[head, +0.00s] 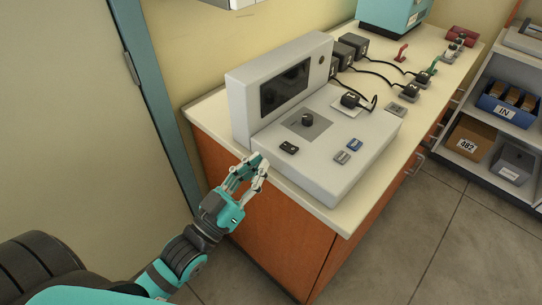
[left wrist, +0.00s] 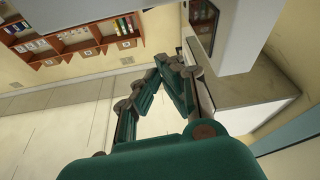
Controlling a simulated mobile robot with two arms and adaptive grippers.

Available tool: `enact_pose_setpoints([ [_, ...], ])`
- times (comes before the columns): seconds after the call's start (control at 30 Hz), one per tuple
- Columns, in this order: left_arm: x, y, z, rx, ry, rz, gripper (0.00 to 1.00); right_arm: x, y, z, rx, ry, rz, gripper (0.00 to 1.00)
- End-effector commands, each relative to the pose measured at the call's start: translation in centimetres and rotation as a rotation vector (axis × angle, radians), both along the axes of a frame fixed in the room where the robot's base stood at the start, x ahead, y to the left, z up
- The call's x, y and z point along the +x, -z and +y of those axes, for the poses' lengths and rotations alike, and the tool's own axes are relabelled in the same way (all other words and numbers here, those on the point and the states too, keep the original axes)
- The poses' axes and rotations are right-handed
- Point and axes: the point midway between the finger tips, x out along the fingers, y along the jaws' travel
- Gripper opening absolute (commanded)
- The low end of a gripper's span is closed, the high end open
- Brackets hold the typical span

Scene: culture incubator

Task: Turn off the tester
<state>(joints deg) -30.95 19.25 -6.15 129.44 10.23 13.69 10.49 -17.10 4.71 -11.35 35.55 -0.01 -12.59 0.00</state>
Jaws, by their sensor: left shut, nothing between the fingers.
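The tester (head: 318,150) is a light grey console on the counter, with an upright back panel holding a dark screen (head: 285,88). Its sloped top carries a round black knob (head: 307,119) on a darker plate, a small black switch (head: 289,147) near the front left, and two small blue and grey pieces (head: 348,151) further right. My left gripper (head: 258,161) is shut and empty at the tester's front left corner, left of the black switch. Whether it touches the casing is unclear. Its closed fingers show in the left wrist view (left wrist: 162,72). My right gripper is out of view.
The cream counter (head: 208,112) has orange cabinet fronts (head: 275,235). A shelf with bins (head: 508,107) is at the right. The floor in front is clear.

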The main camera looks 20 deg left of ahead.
Motion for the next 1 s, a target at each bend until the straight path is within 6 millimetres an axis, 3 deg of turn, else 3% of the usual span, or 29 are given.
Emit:
enact_pose_setpoints([
  [0.47,8.6,-3.5,-2.7,0.000,-0.001,-0.004,0.00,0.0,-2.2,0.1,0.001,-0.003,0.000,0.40],
  [0.5,8.4,-2.0,-2.7,0.002,0.000,0.007,0.00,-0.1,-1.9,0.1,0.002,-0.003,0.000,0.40],
  [0.63,8.2,-0.2,-2.9,0.001,0.000,0.005,0.00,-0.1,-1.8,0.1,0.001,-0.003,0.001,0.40],
  [1.0,8.1,1.0,-3.1,0.000,0.000,0.000,0.00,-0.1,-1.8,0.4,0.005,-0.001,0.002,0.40],
])
